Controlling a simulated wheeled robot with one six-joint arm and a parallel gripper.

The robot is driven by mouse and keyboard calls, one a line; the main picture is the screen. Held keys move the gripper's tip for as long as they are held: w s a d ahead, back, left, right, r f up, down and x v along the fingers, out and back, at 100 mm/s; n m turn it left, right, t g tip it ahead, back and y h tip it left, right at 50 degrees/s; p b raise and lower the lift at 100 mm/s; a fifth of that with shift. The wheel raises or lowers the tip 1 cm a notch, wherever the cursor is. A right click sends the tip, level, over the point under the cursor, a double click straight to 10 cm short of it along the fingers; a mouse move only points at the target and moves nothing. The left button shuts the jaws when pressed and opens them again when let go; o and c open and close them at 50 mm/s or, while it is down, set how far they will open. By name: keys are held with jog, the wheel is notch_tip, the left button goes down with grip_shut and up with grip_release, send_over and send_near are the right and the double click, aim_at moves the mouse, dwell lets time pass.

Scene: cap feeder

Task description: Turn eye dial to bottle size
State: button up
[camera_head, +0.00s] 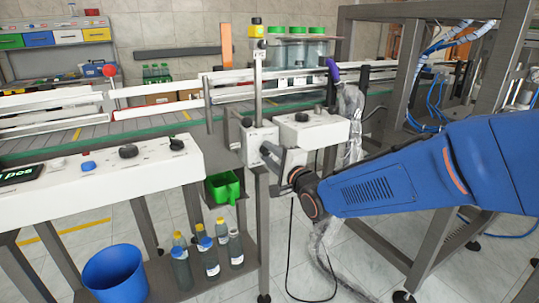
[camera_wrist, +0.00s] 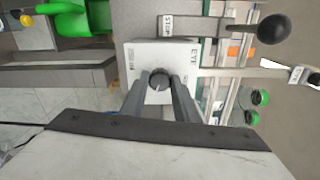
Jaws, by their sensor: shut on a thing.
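The eye dial (camera_wrist: 159,80) is a dark round knob with a light mark, on the white box (camera_wrist: 180,54) lettered "EYE" in the wrist view. My gripper (camera_wrist: 159,84) is shut on the dial, one finger on each side. In the head view my gripper (camera_head: 270,151) reaches the front of the white box (camera_head: 259,134) on the post, and the dial is hidden there. Bottles with green caps (camera_head: 297,50) stand behind, past the post. The dial's setting is too small to read.
A white control panel (camera_head: 98,182) with knobs and a blue button lies at left. Several capped bottles (camera_head: 209,255) and a blue bucket (camera_head: 115,274) stand low down. A metal frame (camera_head: 425,50) rises at right.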

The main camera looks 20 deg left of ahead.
jog(key=shift+m, duration=0.4)
jog(key=o, duration=1.1)
jog(key=shift+c, duration=0.2)
jog(key=v, duration=1.7)
jog(key=shift+s, duration=0.2)
jog(key=shift+d, duration=0.25)
